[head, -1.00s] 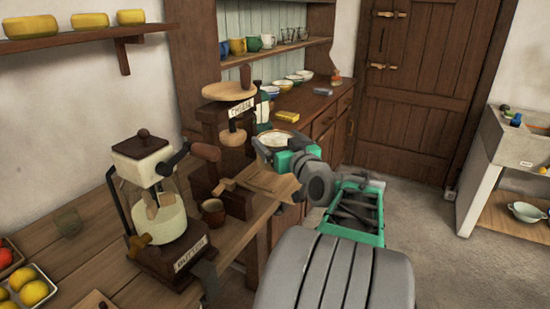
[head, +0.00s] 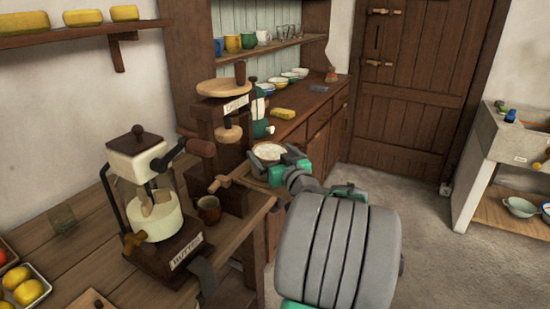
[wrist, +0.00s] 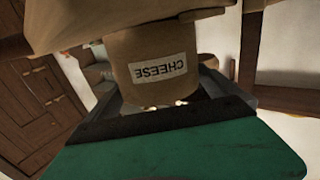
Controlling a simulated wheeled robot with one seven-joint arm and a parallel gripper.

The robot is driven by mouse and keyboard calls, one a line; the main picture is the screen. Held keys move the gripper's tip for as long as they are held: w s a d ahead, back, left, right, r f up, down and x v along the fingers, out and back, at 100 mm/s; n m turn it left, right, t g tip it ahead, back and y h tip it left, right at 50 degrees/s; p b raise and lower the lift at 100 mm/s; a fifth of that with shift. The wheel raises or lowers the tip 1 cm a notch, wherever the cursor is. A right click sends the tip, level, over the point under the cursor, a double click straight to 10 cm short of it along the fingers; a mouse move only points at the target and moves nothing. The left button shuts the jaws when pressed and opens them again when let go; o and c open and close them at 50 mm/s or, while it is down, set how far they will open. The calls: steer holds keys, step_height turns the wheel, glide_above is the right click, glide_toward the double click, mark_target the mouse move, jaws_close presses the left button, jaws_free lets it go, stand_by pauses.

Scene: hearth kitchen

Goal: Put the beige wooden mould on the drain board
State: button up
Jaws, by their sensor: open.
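My gripper (head: 272,172) is open, just right of the press. In the wrist view, its dark fingers (wrist: 168,104) frame a brown wooden part (wrist: 150,85) with the CHEESE label upside down. A large beige wooden surface (wrist: 110,22) fills the top of that view. I cannot tell for sure which piece is the mould. The drain board is not clearly identifiable; my arm covers part of the area.
A butter churn (head: 150,205) and a brown cup (head: 209,208) stand left of the press. The dresser (head: 285,122) stands behind, and a stone sink (head: 518,142) at far right. Open floor lies between.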

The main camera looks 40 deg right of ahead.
steer(key=b+v, duration=0.1)
steer(key=v, duration=1)
steer(key=shift+s+a, duration=0.15)
steer(key=shift+s, duration=0.2)
